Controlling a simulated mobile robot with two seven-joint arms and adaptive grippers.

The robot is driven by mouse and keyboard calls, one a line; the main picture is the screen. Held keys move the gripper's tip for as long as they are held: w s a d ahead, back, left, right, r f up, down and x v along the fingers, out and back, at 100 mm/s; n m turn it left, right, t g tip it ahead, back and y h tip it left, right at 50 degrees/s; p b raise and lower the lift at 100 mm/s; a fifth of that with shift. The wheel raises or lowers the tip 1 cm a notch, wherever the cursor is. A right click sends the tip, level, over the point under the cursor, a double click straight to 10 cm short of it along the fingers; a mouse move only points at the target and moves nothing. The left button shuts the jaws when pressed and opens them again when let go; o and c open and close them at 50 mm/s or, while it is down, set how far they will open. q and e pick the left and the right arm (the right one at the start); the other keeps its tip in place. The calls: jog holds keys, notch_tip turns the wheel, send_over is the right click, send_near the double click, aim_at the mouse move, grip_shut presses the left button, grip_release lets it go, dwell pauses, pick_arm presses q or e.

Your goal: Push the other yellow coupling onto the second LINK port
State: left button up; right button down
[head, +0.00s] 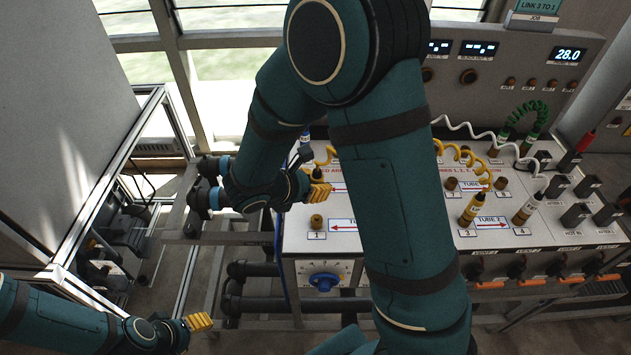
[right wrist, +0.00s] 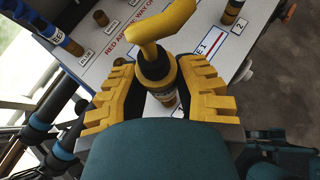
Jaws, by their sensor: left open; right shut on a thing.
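A yellow coupling with a black collar (right wrist: 155,68) is between the yellow fingers of my right gripper (right wrist: 160,88), which is shut on it. In the head view, my right gripper (head: 318,190) is just behind and above the bare brass port 1 (head: 316,222). The coupling's lower end is partly hidden, and I see no contact with the port. Another yellow coupling (head: 475,208) stands tilted on the port marked 3, at the TUBE 2 label. A sign (head: 541,5) reads LINK 3 TO 1. My left gripper (head: 200,322) is open and empty at the lower left, away from the bench.
Green coiled hoses (head: 528,118) are at the back right and black valve blocks (head: 575,213) at the right. A blue coupling (right wrist: 52,36) is left of the held one. A blue knob (head: 323,281) is on the bench front.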

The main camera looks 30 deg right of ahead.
notch_tip(320, 180, down, 5)
jog(key=b, duration=0.3)
jog(key=shift+r, duration=0.3)
jog(key=shift+f, duration=0.35)
jog(key=shift+f+b, duration=0.35)
jog(key=shift+b, duration=0.2)
jog(key=shift+f+b, duration=1.05)
jog(key=shift+f, duration=0.3)
jog(key=c, duration=0.7)
grip_release()
